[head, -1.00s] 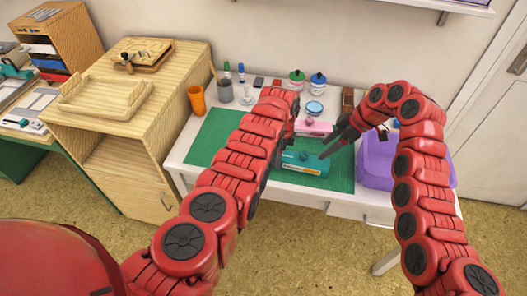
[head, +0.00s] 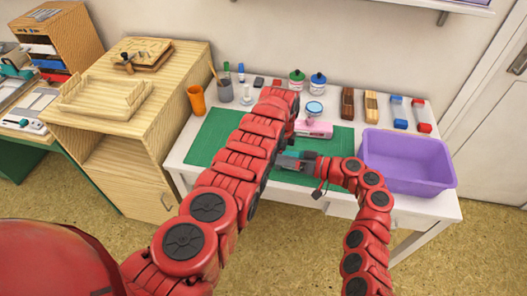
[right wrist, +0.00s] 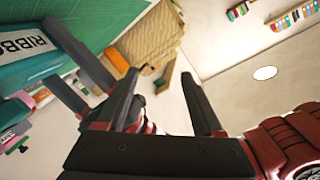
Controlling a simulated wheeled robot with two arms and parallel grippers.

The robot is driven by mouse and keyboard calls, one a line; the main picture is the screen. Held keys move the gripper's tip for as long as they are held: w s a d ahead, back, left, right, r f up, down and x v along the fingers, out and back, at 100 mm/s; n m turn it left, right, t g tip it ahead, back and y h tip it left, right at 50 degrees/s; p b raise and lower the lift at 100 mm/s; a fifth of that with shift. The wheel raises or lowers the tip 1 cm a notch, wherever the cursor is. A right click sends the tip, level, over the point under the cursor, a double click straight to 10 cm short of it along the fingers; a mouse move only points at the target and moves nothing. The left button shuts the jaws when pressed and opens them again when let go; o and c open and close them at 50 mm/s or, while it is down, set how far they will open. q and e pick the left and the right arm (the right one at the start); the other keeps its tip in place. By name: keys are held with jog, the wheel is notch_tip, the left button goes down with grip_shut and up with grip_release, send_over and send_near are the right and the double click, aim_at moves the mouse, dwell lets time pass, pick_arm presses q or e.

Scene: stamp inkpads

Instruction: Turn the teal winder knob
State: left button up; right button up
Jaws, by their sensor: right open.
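A teal ribbon box (head: 309,155) lies on the green mat (head: 212,136), mostly covered by my right gripper (head: 288,161). In the right wrist view the box (right wrist: 30,78) is large at the left, with part of a white label reading "RIBBO". The winder knob cannot be made out clearly. My right gripper (right wrist: 160,73) is open, its fingers apart with nothing visible between them. My left gripper is mostly hidden behind its own arm in the head view. Dark fingers beside the box in the right wrist view may belong to it; I cannot tell its state.
A pink box (head: 314,129) lies just behind the teal box. A purple bin (head: 410,185) stands at the table's right. An orange cup (head: 197,99), jars and stampers line the back. The mat's left part is clear.

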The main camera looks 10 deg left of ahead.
jog(key=shift+s+a+r+m+t+y, duration=0.1)
jog(key=shift+a+r+m+t+y, duration=0.2)
jog(key=shift+a+m+t, duration=0.8)
jog(key=shift+w+a+r+m+t+y, duration=0.2)
jog(key=shift+r+m+t, duration=0.25)
jog(key=shift+m, duration=1.4)
jog(key=shift+s+a+r+m+t+y, duration=0.3)
jog(key=shift+a+m+t, duration=0.35)
jog(key=shift+m, duration=0.8)
jog(key=shift+w+r, duration=0.1)
